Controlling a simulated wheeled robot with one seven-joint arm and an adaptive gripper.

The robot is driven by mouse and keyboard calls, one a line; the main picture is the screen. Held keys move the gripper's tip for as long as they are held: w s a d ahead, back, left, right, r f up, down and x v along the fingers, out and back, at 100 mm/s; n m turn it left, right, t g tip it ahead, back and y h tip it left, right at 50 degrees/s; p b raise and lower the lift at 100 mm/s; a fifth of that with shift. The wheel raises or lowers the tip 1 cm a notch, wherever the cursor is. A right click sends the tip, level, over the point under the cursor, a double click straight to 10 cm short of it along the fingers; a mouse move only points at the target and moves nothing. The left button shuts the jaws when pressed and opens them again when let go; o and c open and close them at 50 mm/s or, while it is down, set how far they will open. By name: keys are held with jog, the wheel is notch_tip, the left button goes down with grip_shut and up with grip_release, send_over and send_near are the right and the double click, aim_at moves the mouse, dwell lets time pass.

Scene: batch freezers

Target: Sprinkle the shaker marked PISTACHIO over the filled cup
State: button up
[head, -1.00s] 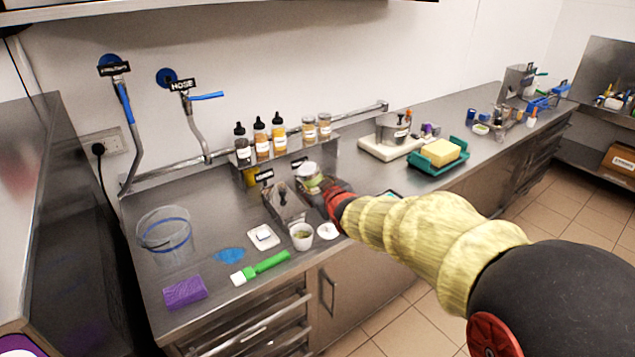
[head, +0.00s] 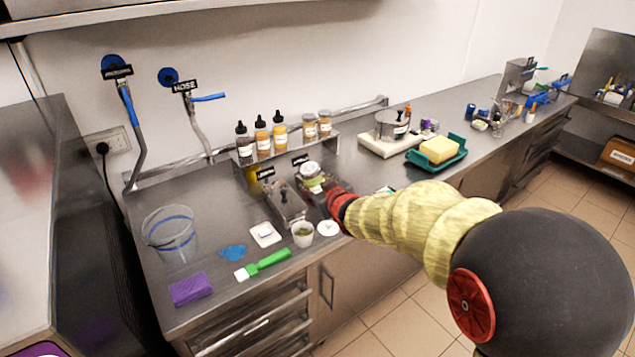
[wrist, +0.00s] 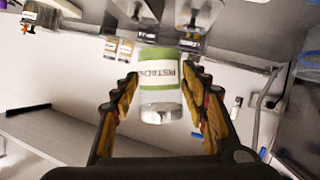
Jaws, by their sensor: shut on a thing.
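The shaker marked PISTACHIO (wrist: 160,82) has a clear body and a green-and-white label, which reads upside down in the wrist view. In the head view the shaker (head: 311,178) looks about upright, with its pale lid up. My gripper (head: 325,192) is shut on it; in the wrist view the fingers of my gripper (wrist: 162,110) stand on both sides of it. The gap between shaker and counter is unclear.
Sauce bottles (head: 262,139) and jars (head: 325,124) line a rear shelf. A clear bucket (head: 171,237) stands left.

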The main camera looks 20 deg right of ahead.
jog(key=shift+r+m+y+p, duration=0.55)
jog(key=shift+m+y+p, duration=0.35)
jog(key=shift+p, duration=4)
jog(key=s, duration=1.5)
jog(key=shift+a+p, duration=0.45)
